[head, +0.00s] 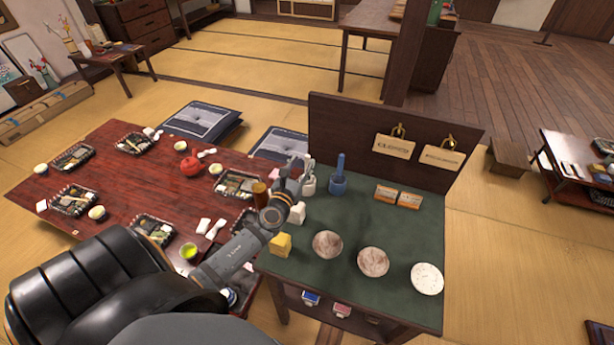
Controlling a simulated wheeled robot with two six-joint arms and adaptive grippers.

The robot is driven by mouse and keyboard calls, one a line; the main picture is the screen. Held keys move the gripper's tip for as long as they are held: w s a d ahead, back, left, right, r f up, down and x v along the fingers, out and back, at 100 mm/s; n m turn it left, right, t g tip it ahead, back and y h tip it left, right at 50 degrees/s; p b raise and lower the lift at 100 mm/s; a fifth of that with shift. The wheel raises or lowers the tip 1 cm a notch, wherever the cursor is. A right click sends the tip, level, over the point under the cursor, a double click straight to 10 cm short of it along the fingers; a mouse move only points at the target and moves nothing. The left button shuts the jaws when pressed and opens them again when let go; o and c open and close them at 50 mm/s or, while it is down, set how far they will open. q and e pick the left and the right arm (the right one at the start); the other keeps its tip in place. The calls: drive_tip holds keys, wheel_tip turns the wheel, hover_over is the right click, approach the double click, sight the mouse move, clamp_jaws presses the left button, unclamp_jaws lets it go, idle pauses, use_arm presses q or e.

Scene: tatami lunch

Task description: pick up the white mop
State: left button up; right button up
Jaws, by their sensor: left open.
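A white upright item (309,184), which looks like the white mop, stands on the green-topped side table (330,225) near its left back part. Its lower part is wider than its top, and its left side is partly hidden by my gripper. My left gripper (296,168) is open, just left of the white item and very near it. I cannot tell whether they touch. A similar blue item (338,178) with an upright handle stands to the right of the white one. My right gripper is out of view.
The side table also holds a yellow block (280,244), round plates (373,261) and small boxes (397,196). A dark upright board (355,135) with two hanging signs closes its back. A red low table (130,215) with several trays lies left.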

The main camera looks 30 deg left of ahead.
sight(306, 158)
use_arm(q)
drive_tip(key=x, duration=0.4)
drive_tip(key=shift+w+d+r, duration=0.1)
drive_tip(key=shift+w+d, duration=0.15)
drive_tip(key=shift+d, duration=0.05)
drive_tip(key=shift+s+r, duration=0.1)
drive_tip(key=shift+s, duration=0.05)
drive_tip(key=shift+c, duration=0.3)
clamp_jaws()
drive_tip(key=shift+r, duration=0.1)
